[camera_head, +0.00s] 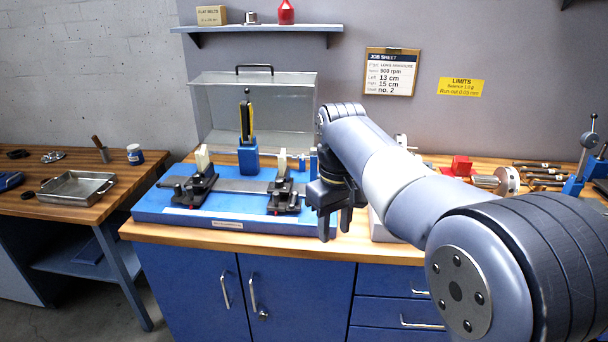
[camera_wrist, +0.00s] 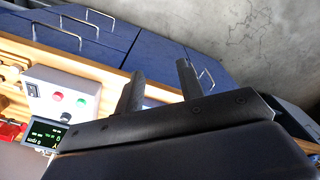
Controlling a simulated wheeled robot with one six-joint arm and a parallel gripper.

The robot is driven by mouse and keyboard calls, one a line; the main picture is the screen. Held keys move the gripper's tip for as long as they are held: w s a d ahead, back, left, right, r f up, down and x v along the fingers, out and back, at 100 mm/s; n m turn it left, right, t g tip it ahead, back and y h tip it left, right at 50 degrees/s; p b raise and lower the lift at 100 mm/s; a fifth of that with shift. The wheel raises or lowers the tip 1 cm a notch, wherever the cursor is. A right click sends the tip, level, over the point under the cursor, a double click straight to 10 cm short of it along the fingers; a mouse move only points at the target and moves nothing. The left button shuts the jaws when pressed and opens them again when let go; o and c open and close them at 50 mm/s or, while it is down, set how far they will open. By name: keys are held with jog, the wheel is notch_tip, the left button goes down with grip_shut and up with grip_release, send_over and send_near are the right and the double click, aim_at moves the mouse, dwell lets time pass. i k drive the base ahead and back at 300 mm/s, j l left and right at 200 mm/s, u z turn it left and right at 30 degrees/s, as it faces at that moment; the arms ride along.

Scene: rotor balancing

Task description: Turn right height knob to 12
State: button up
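The blue balancing machine (camera_head: 165,208) stands on the wooden bench, with a left support (camera_head: 195,187) and a right support (camera_head: 283,192) on its rails. Each support is dark with a pale upright piece on top. The right height knob is too small to make out for certain, and no number on it can be read. My gripper (camera_head: 336,230) hangs to the right of the right support, near the bench's front edge, apart from it and pointing down. Its two fingers are spread with nothing between them; they also show in the wrist view (camera_wrist: 160,72).
A clear guard (camera_head: 220,105) stands behind the machine. A control box (camera_wrist: 62,98) with red and green buttons and a small display (camera_wrist: 45,135) shows in the wrist view. A job sheet (camera_head: 391,72) on the wall reads left 13 cm, right 15 cm.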

aim_at(279, 181)
jog(key=i+j+z, duration=0.15)
jog(key=j+z, duration=0.2)
jog(key=i+j+z, duration=0.1)
jog(key=j+z, duration=0.3)
jog(key=j, duration=0.15)
jog(key=j+z, duration=0.35)
jog(key=j, duration=0.85)
jog(key=i+j, duration=0.1)
jog(key=j, duration=0.65)
jog(key=i+z, duration=0.05)
